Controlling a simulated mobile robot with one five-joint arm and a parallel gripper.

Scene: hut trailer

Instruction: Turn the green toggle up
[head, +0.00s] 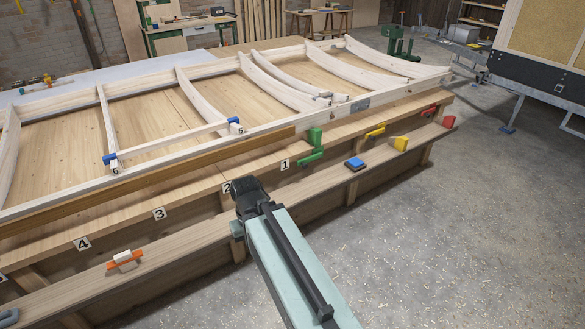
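The green toggle (315,138) is on the front edge of the wooden bench, just right of the label "1". A block-like green part stands upright, and a green bar (310,158) lies along the edge below it. My gripper (246,186) is the dark end of my pale green arm. In the picture it is left of and below the green toggle, near the label "2", and apart from the toggle. Its fingers are too small and dark to show whether they are open or shut. I see nothing held in it.
A yellow toggle (376,131) and a red toggle (430,111) sit farther right on the edge. The lower ledge bears a blue block (355,164), a yellow piece (398,143) and an orange-and-white piece (125,260). A curved wooden frame (262,80) covers the bench. Floor at right is open.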

